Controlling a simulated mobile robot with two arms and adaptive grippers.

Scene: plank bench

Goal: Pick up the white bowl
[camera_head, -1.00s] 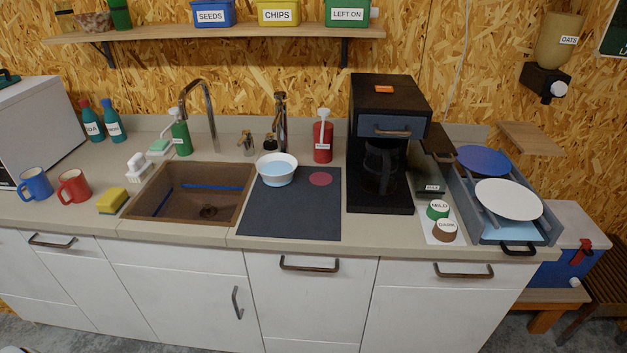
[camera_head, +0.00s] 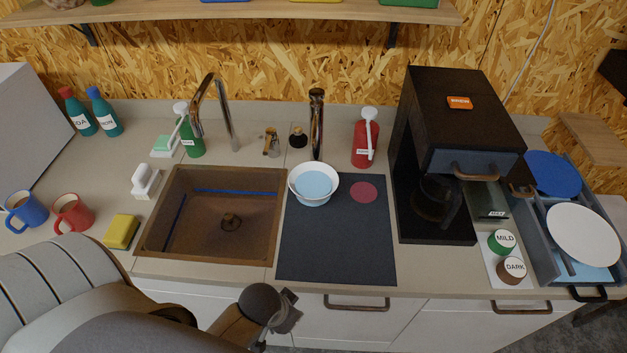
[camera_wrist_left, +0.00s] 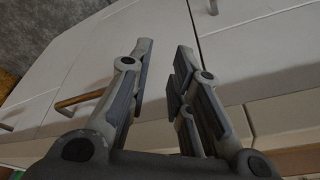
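The white bowl (camera_head: 314,184) with a light blue inside sits upright on the back left part of the dark mat (camera_head: 335,246), just right of the sink. My left arm comes in from the lower left in the head view. My left gripper (camera_head: 288,311) is in front of the counter, below and nearer than the bowl, and clear of it. In the left wrist view my left gripper (camera_wrist_left: 162,68) has its two fingers apart with nothing between them, facing the white cabinet fronts. The bowl is not in the wrist view. My right gripper is not in view.
A brown sink (camera_head: 212,214) with a tall faucet lies left of the mat. A red pump bottle (camera_head: 365,142) stands behind the mat. A black coffee machine (camera_head: 455,120) stands to its right. The front of the mat is clear.

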